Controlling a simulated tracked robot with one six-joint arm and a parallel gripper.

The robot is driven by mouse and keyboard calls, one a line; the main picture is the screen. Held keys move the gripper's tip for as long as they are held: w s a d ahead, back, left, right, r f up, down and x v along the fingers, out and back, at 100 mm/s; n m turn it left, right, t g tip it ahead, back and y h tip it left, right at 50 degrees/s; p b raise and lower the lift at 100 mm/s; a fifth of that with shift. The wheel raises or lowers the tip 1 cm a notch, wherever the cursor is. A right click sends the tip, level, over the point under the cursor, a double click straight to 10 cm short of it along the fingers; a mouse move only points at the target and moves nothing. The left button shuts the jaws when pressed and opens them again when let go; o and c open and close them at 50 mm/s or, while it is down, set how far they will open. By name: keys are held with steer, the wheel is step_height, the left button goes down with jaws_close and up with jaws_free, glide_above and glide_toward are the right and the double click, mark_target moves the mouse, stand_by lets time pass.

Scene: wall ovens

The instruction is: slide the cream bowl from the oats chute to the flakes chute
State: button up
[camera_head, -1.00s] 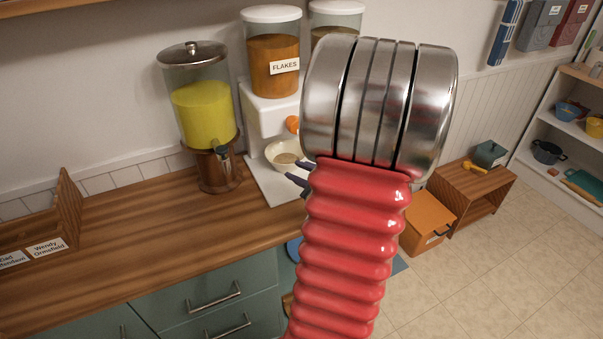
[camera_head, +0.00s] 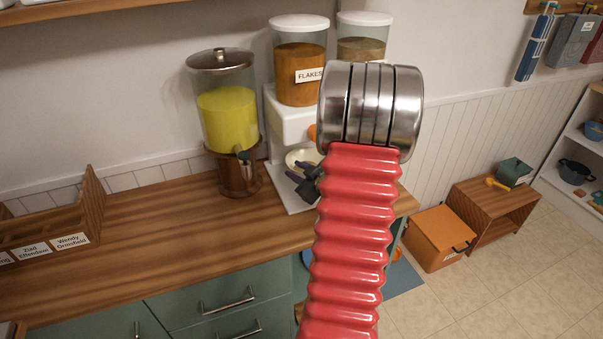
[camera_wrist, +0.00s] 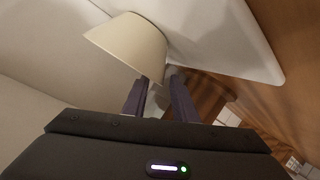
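The cream bowl (camera_head: 297,156) sits on the white dispenser base, below and near the orange knob (camera_head: 313,132) on the flakes side. My arm and fingers hide part of it. The flakes hopper (camera_head: 299,80) is labelled; the hopper to its right (camera_head: 361,48) has its front hidden by my arm. My gripper (camera_head: 296,180) is at the front of the bowl, its dark fingers pointing left. In the wrist view the bowl (camera_wrist: 128,43) lies just beyond the fingertips (camera_wrist: 159,78), which stand apart with a gap. I cannot tell whether they touch the bowl.
A juice dispenser (camera_head: 228,115) with yellow liquid stands close to the left of the cereal dispenser. A wooden rack (camera_head: 60,225) with name cards is at the far left. The counter (camera_head: 200,235) between is clear. An orange box (camera_head: 438,238) stands on the floor at right.

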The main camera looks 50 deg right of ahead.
jaws_close()
stand_by(0.3)
stand_by(0.3)
